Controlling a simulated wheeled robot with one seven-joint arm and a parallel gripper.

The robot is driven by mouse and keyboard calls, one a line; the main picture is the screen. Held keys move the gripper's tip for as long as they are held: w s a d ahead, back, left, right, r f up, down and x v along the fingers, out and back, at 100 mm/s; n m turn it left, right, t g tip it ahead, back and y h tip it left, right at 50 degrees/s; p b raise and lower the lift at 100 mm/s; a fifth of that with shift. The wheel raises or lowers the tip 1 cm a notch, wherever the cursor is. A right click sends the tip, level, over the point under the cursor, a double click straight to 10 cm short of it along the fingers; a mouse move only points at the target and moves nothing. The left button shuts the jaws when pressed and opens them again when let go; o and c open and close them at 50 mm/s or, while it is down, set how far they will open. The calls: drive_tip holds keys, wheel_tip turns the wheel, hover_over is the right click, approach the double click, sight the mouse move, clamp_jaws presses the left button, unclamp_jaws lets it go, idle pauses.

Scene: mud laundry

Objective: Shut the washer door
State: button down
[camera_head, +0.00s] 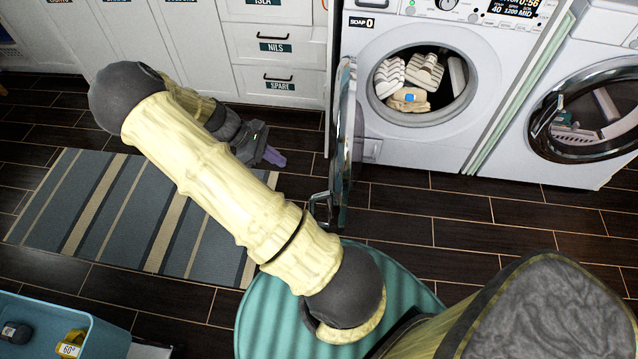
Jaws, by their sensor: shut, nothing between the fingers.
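The washer (440,150) stands at the back, right of centre, with its round drum opening facing me. Striped and tan laundry (410,82) lies inside the drum. The washer door (345,130) is swung wide open on the left side of the opening and shows nearly edge-on, with a handle (318,208) at its lower free edge. My gripper (272,157) is left of the door, apart from it, low in front of the white drawers. Its purple fingers are shut and empty. My arm crosses the view in front of the floor and hides part of it.
A second machine (590,110) with a closed dark round door stands to the right. White drawers (275,60) line the back left. A striped rug (110,215) lies on the dark floor. A blue bin (50,325) is at the lower left. Floor before the washer is clear.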

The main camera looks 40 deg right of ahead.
drive_tip(key=shift+w+d+f, duration=0.1)
drive_tip(key=shift+d+f, duration=0.1)
drive_tip(key=s+d+r+x, duration=0.1)
drive_tip(key=r+x, duration=0.1)
drive_tip(key=x, duration=1)
drive_tip(key=shift+s+d+f+b, duration=0.2)
drive_tip(key=shift+s+d+b, duration=0.25)
drive_tip(key=shift+s, duration=0.05)
drive_tip(key=shift+w, duration=0.1)
